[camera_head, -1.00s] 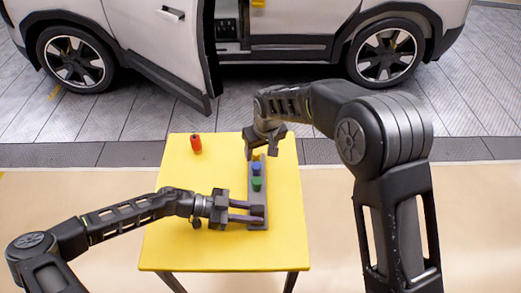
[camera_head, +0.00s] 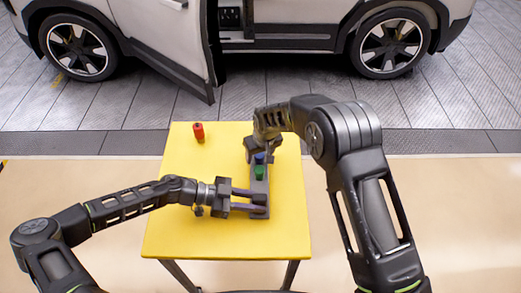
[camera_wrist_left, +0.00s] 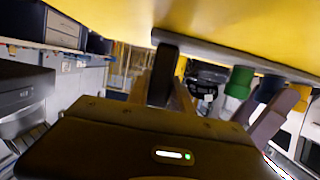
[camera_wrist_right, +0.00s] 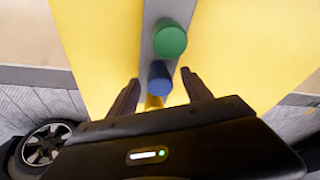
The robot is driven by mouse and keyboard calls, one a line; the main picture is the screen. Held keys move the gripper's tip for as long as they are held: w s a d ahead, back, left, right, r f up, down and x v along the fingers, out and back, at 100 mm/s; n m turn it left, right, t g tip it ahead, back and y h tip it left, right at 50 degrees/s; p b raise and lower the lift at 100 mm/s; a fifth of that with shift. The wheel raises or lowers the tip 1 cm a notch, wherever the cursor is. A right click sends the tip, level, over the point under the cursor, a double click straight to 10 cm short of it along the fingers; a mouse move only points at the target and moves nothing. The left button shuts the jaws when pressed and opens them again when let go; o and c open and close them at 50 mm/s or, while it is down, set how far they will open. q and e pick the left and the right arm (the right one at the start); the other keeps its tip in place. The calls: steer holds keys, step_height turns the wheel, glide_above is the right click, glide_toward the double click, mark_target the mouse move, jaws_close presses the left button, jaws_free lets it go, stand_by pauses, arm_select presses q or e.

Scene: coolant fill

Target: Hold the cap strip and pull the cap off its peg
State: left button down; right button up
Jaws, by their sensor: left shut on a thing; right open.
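The cap strip (camera_head: 262,212) is a narrow grey bar on the yellow table, running away from me. A green cap (camera_head: 259,173) and a blue cap (camera_head: 259,158) stand on it; both also show in the right wrist view, green (camera_wrist_right: 170,40) and blue (camera_wrist_right: 158,76). My left gripper (camera_head: 262,203) is shut on the strip's near end, coming from the left. My right gripper (camera_wrist_right: 160,88) is open at the far end, its fingers on either side of the blue cap's area. I cannot tell whether they touch it. The right arm partly hides the strip's far end in the head view.
A red bottle-like object (camera_head: 198,132) stands on the yellow table (camera_head: 190,236) at the back left. A white car with an open door (camera_head: 165,45) stands beyond the table.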

steer(key=shift+f, duration=0.2)
jaws_close()
steer(key=c, duration=0.7)
jaws_free()
steer(key=c, duration=0.4)
steer(key=shift+c, duration=0.2)
steer(key=shift+w+r, duration=0.1)
steer(key=shift+r, duration=0.35)
steer(key=shift+r, duration=2.4)
steer(key=shift+r, duration=0.1)
